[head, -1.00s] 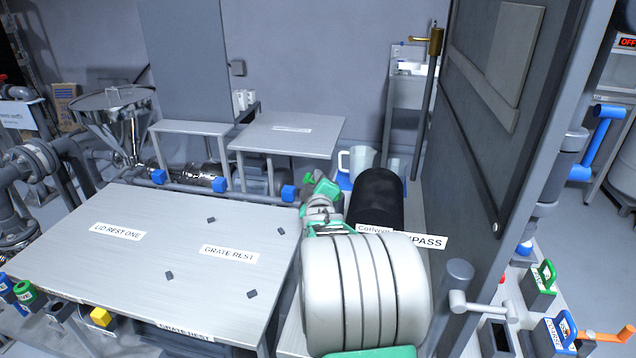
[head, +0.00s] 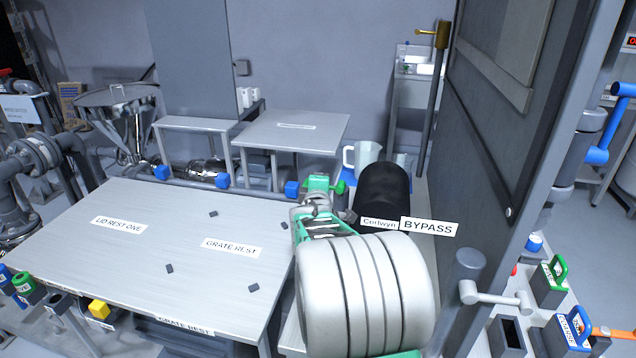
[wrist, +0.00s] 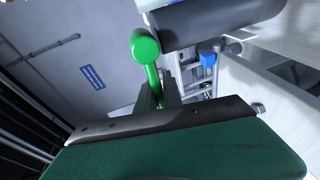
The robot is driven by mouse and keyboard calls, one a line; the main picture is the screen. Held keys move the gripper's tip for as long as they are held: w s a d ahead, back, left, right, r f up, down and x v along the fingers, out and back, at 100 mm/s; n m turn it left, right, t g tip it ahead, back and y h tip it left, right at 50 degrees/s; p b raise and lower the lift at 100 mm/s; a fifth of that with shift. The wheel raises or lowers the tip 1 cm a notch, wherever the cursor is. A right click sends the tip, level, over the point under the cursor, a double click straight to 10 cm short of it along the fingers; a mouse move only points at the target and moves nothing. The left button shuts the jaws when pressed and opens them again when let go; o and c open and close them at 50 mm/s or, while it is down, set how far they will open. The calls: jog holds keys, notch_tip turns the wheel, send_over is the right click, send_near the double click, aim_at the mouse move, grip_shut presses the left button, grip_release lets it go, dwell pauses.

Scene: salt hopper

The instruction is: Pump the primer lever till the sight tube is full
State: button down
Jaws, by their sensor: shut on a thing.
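The green primer lever shows in the wrist view, a round-knobbed rod (wrist: 147,55) that runs down between my gripper's fingers. My gripper (wrist: 158,92) is shut on this rod below the knob. In the head view my gripper (head: 318,186) is beyond my white and green arm, with the lever's green knob (head: 341,187) just to its right. My arm hides the lever's lower part and its mount. I cannot make out the sight tube or its level in either view.
A black cylinder (head: 383,190) lies close right of my gripper, by a BYPASS label (head: 430,226). A clear jug (head: 362,158) stands behind. A grey table (head: 150,235) is at left, and a tall dark panel (head: 510,120) bounds the right side.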

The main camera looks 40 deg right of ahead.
jog(key=c, duration=1.5)
grip_release()
jog(key=shift+f, duration=0.1)
jog(key=v, duration=0.8)
